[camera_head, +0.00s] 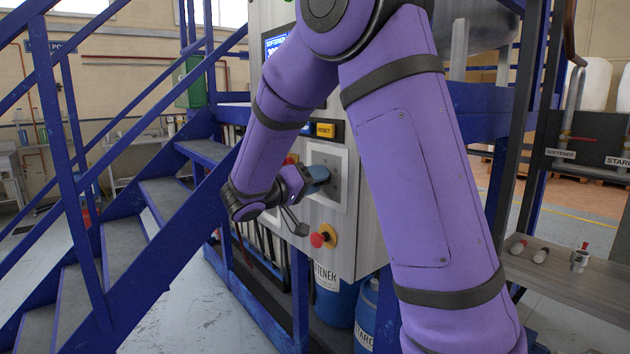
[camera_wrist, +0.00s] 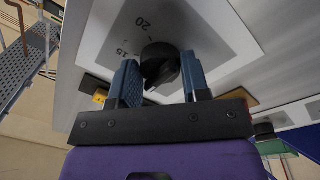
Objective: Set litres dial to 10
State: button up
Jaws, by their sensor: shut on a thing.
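The litres dial (camera_wrist: 160,64) is a black round knob on a pale scale plate (camera_wrist: 215,40) in the wrist view. The marks 20 and 15 show on the plate; I cannot read which mark the dial points to. My gripper (camera_wrist: 158,72) has its two blue fingers on either side of the knob and is shut on it. In the head view my gripper (camera_head: 318,178) reaches the plate on the grey control cabinet (camera_head: 345,225), with the knob hidden behind the fingers.
A red stop button (camera_head: 318,239) on a yellow base sits below my gripper, and a yellow RESET label (camera_head: 325,130) above it. Blue stairs (camera_head: 125,235) stand at the left. Blue drums (camera_head: 337,300) stand under the cabinet. A shelf (camera_head: 560,285) with small fittings is at the right.

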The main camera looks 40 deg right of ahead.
jog(key=shift+f, duration=0.1)
jog(key=o, duration=0.9)
jog(key=a, duration=1)
jog(key=shift+a+f, duration=0.25)
jog(key=shift+a, duration=0.15)
jog(key=s+d+n+g+y, duration=0.1)
jog(key=s+d+n+y, duration=0.1)
jog(key=s+y, duration=0.45)
jog(key=s+d+n+g+y, duration=0.1)
jog(key=s+d+y, duration=0.2)
jog(key=s, duration=0.6)
jog(key=s+a+n+t+y, duration=0.1)
jog(key=s+a+t+y, duration=0.1)
jog(key=s+y, duration=0.1)
jog(key=s+a+n+t+y, duration=0.2)
jog(key=s+a+t+y, duration=0.1)
jog(key=s, duration=0.1)
jog(key=s+a+r+n+t+y, duration=0.1)
jog(key=s+a+n+t+y, duration=0.1)
jog(key=s+y, duration=0.1)
jog(key=shift+s+a+r, duration=0.1)
jog(key=shift+s+a, duration=0.05)
jog(key=shift+s, duration=0.35)
